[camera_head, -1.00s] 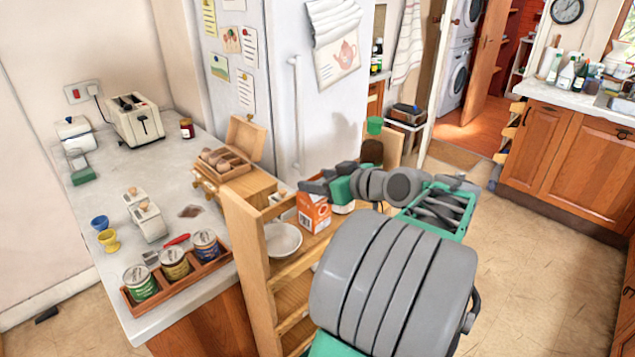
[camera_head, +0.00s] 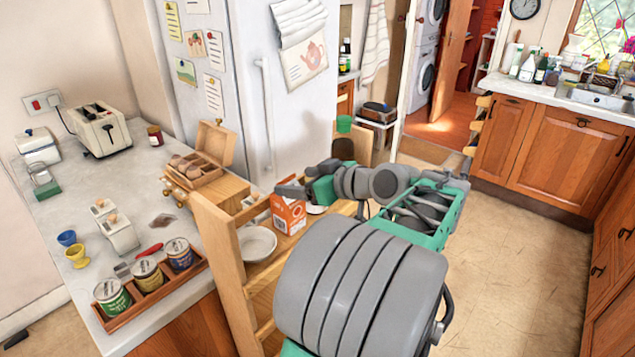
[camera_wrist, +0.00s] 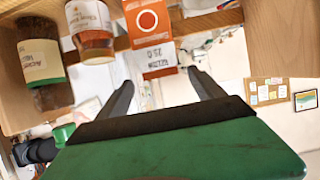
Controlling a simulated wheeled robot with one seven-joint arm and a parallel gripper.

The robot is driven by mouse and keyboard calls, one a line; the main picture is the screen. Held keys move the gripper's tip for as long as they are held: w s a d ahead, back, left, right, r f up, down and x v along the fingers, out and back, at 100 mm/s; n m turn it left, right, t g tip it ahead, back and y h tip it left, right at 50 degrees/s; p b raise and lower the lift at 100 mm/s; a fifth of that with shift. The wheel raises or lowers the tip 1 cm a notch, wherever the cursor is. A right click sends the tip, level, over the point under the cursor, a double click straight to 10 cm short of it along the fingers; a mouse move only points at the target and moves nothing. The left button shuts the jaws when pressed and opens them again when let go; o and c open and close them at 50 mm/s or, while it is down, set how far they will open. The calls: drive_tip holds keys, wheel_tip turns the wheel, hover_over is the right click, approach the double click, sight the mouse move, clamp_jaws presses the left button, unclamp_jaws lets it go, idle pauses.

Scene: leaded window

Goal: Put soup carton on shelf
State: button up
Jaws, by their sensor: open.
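In the wrist view the carton (camera_wrist: 150,38) appears upside down, just beyond my fingertips. Whether a finger touches the carton cannot be told.
A dark jar (camera_wrist: 40,62) and an amber jar (camera_wrist: 90,32) stand beside the carton in the wrist view. A counter (camera_head: 75,210) with tins and a toaster lies left. Open floor (camera_head: 510,240) is at right.

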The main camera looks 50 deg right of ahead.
drive_tip(key=p+v, duration=0.5)
drive_tip(key=v, duration=0.4)
